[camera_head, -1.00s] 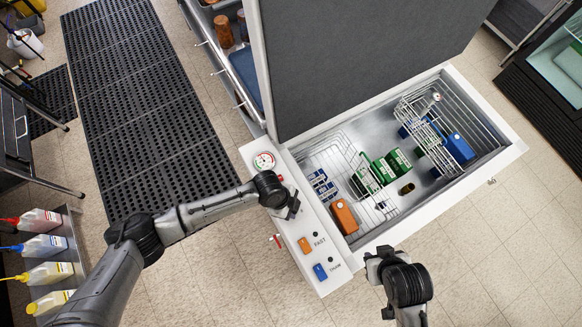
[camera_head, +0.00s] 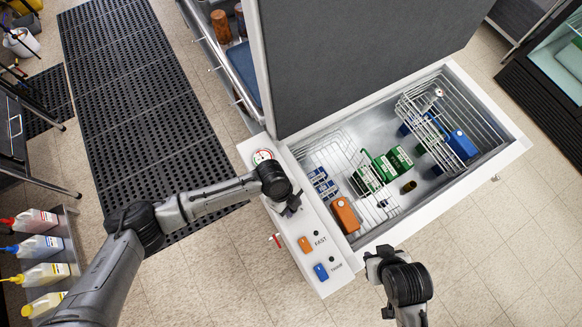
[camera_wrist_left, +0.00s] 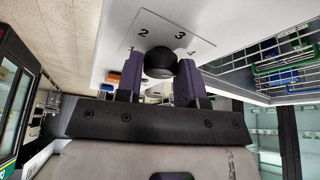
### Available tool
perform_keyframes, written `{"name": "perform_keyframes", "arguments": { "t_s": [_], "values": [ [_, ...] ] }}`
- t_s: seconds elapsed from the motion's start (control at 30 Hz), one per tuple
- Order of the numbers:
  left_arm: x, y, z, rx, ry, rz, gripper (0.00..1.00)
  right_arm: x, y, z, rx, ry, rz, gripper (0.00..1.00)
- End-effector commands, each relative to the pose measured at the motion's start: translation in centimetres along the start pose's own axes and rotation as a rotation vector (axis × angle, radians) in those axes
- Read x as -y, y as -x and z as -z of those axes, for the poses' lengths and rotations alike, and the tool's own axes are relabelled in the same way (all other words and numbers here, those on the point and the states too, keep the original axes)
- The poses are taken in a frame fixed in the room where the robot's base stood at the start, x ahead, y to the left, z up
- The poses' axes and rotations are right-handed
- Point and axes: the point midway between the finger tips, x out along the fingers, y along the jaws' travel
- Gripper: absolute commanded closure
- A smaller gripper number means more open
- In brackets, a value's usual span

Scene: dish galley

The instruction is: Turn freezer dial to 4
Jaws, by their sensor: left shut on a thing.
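The freezer dial (camera_wrist_left: 160,62) is a round black knob on a white panel, with a plate marked 1, 2, 3 and 4 around it in the left wrist view. Where its pointer stands cannot be made out. My left gripper (camera_wrist_left: 159,80) is shut on the dial, one purple-grey finger on each side. In the head view my left gripper (camera_head: 290,208) is over the white control strip (camera_head: 318,220) of the chest freezer, and my wrist hides the dial. My right gripper (camera_head: 374,263) is in front of the freezer, apart from it; its jaw opening is unclear.
The freezer lid (camera_head: 365,60) stands open. Inside are wire baskets (camera_head: 440,105), green boxes (camera_head: 384,167), blue boxes and an orange box (camera_head: 345,215). A gauge (camera_head: 262,156), an orange switch (camera_head: 304,244) and a blue switch (camera_head: 321,271) sit on the strip.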

Motion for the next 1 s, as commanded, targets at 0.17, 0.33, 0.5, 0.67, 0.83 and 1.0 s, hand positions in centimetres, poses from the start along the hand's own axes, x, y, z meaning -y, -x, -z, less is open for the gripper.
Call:
{"name": "perform_keyframes", "arguments": {
  "t_s": [0.17, 0.33, 0.5, 0.67, 0.83, 1.0],
  "values": [
    [0.0, -0.1, -0.1, 0.002, 0.001, -0.001, 0.89, 0.0, 0.0, 0.0, 0.0, -0.001, 0.001, 0.64],
    [0.0, -0.1, -0.1, 0.001, 0.002, 0.0, 0.51, 0.1, 0.0, 0.0, 0.0, -0.002, 0.001, 0.64],
    [0.0, 0.0, 0.0, 0.001, 0.002, 0.0, 0.4, 0.1, 0.0, 0.0, -0.001, -0.002, 0.002, 0.64],
    [0.0, 0.0, 0.0, 0.001, 0.002, 0.0, 0.4, 0.1, 0.0, 0.0, -0.001, -0.002, 0.002, 0.64],
    [0.1, 1.0, 0.0, 0.001, 0.001, 0.003, 0.4, 0.1, -0.1, 0.0, -0.001, -0.002, 0.002, 0.64],
    [0.1, 3.8, -0.1, 0.001, -0.001, 0.004, 0.4, 0.1, -0.3, -0.1, 0.0, -0.002, 0.002, 0.64]
  ]
}}
